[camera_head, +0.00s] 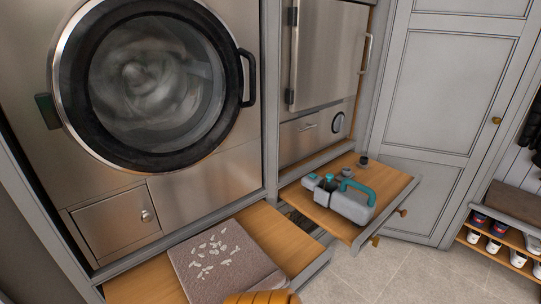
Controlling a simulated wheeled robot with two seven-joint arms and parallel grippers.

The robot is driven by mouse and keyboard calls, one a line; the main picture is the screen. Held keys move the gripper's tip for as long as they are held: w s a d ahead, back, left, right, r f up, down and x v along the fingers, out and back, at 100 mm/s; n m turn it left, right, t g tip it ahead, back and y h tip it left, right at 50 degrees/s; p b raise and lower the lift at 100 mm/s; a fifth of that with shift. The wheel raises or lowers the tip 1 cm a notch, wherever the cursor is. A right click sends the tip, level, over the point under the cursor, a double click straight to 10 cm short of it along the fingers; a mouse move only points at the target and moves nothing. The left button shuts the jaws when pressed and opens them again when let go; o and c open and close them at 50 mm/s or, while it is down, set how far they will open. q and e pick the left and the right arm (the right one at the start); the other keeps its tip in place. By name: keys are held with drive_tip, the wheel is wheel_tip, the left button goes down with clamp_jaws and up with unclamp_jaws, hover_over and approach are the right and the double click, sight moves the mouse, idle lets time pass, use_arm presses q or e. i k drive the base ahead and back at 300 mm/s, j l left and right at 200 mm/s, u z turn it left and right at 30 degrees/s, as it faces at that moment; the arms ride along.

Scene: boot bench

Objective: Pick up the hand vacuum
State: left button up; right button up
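The hand vacuum (350,206) appears to be the grey body with a teal looped handle (357,190). It lies on the right pull-out wooden shelf (390,184), in the right half of the head view. Smaller grey and teal pieces (322,186) sit at its left end; I cannot tell whether they are part of it. Neither of my grippers is in view.
A small dark round item (363,161) stands behind the vacuum. A brown mat with pale scraps (222,262) lies on the left pull-out shelf (275,238). An orange ribbed object (262,297) is cut off below. Floor (405,272) shows at right, before a shoe rack (510,248).

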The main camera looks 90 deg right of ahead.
sight(357, 208)
drive_tip(key=k+l+z, duration=0.25)
drive_tip(key=k, duration=0.2)
drive_tip(key=k+l+z, duration=0.25)
drive_tip(key=k, duration=0.25)
drive_tip(key=z, duration=0.35)
drive_tip(key=k+l+z, duration=0.1)
drive_tip(key=z, duration=0.3)
drive_tip(key=l+z, duration=0.15)
drive_tip(key=z, duration=0.2)
